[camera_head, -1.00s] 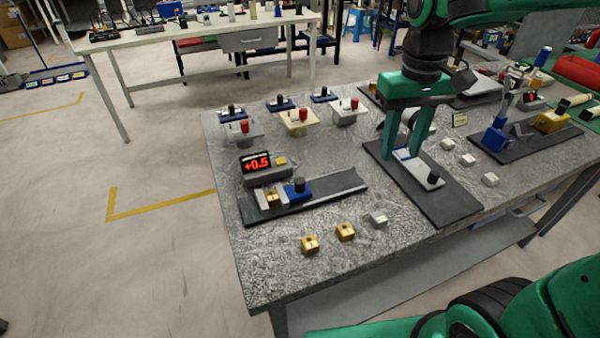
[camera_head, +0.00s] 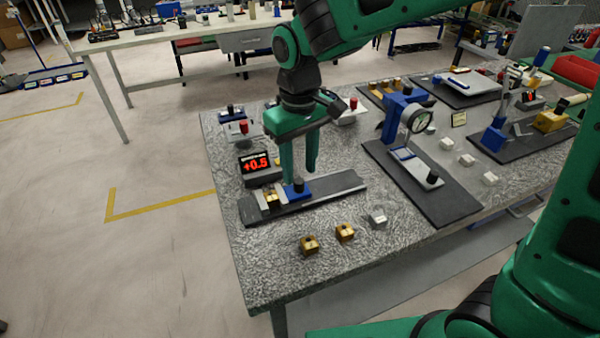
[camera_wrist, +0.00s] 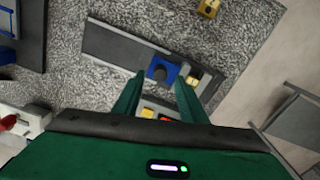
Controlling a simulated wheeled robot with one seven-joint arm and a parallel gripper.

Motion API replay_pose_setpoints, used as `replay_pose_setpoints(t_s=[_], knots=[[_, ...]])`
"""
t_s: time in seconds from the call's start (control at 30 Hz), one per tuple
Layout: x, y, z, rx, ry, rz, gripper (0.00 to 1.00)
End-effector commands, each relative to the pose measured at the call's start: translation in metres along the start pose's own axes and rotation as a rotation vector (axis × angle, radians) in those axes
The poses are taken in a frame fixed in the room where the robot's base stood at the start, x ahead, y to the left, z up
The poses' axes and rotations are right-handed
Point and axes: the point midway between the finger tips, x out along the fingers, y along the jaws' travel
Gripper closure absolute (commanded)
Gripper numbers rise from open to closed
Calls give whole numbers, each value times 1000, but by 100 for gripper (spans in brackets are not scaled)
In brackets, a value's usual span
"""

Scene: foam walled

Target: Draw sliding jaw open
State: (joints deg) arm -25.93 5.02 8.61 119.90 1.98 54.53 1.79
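The sliding jaw (camera_head: 297,190) is a blue block with a black knob on a dark rail base (camera_head: 340,186) at the left of the grey table. It sits close to a brass piece (camera_head: 271,198) held at the rail's left end. In the wrist view the blue jaw (camera_wrist: 168,76) and the brass piece (camera_wrist: 193,76) show ahead of the fingers. My gripper (camera_head: 298,178) is above and just behind the jaw, pointing down. In the wrist view its two fingers (camera_wrist: 158,92) are apart with nothing between them. I cannot tell whether a finger touches the knob.
A display (camera_head: 257,164) reading +0.5 stands behind the rail. Two brass blocks (camera_head: 309,245) and a grey block (camera_head: 378,216) lie in front. A dial gauge stand (camera_head: 410,130) is to the right. The rail's right part is clear.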

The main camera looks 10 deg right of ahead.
Motion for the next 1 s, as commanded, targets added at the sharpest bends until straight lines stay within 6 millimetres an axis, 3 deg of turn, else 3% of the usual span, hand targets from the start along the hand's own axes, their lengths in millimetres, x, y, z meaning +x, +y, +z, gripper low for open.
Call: replay_pose_setpoints(t_s=[0.2,0.57,0.73,1.0], knots=[[23,0,0,1,-1,0,62],[28,0,0,1,0,0,62],[28,0,0,1,0,0,98],[28,0,0,-4,1,0,100]])
